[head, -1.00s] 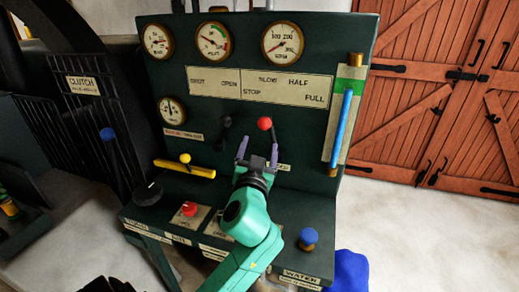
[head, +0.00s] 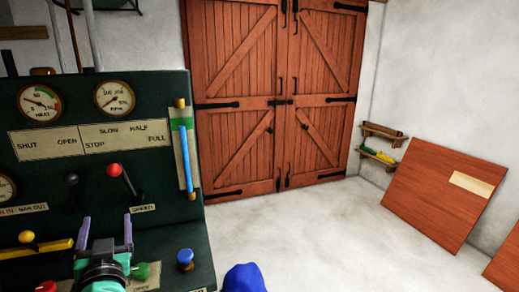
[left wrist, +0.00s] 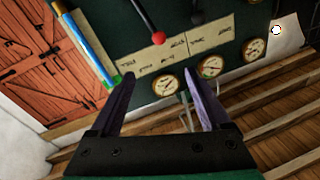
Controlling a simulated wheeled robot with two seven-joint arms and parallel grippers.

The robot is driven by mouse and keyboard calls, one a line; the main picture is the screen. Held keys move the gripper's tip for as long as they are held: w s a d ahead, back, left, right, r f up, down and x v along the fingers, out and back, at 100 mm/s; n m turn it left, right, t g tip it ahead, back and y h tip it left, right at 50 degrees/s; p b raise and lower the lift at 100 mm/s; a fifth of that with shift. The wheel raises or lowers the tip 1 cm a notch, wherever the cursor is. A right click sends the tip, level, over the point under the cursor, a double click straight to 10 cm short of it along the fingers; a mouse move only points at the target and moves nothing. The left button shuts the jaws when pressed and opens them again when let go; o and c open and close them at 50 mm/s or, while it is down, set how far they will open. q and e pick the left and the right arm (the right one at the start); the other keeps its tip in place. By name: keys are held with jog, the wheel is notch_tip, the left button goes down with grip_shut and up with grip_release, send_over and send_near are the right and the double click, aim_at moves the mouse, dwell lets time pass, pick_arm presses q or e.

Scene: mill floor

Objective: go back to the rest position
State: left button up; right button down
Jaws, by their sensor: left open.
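My left gripper (head: 106,226) is open and empty, in front of the lower part of the dark green control panel (head: 100,205). Its purple fingers point up, below the red-knobbed lever (head: 114,170) and apart from it. In the left wrist view the open gripper (left wrist: 160,80) has nothing between its fingers; the panel with the red knob (left wrist: 159,38) and gauges lies beyond it. My right gripper is in neither view.
A black-knobbed lever (head: 72,179), yellow handle (head: 45,247) and blue knob (head: 185,257) are on the panel. A blue object (head: 243,279) is cut off at the bottom edge. Wooden doors (head: 275,110) stand behind; the floor (head: 330,235) to the right is clear.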

pick_arm(q)
jog(key=s+f+m+g+h, duration=0.1)
jog(key=s+f+g+h, duration=0.25)
jog(key=f, duration=0.95)
jog(key=s+d+f+m+g+h, duration=0.25)
jog(key=s+d+f+g, duration=0.25)
jog(key=s+f, duration=0.3)
jog(key=s+d+f+m+g+h, duration=0.2)
jog(key=s+d+f+g+h, duration=0.25)
jog(key=s+f, duration=0.35)
notch_tip(320, 180, down, 20)
jog(key=s+a+f+g+y, duration=0.1)
jog(key=s+a+f+g, duration=0.1)
jog(key=s+f, duration=1.5)
notch_tip(320, 180, down, 2)
jog(key=shift+s+a, duration=0.35)
jog(key=shift+a, duration=0.15)
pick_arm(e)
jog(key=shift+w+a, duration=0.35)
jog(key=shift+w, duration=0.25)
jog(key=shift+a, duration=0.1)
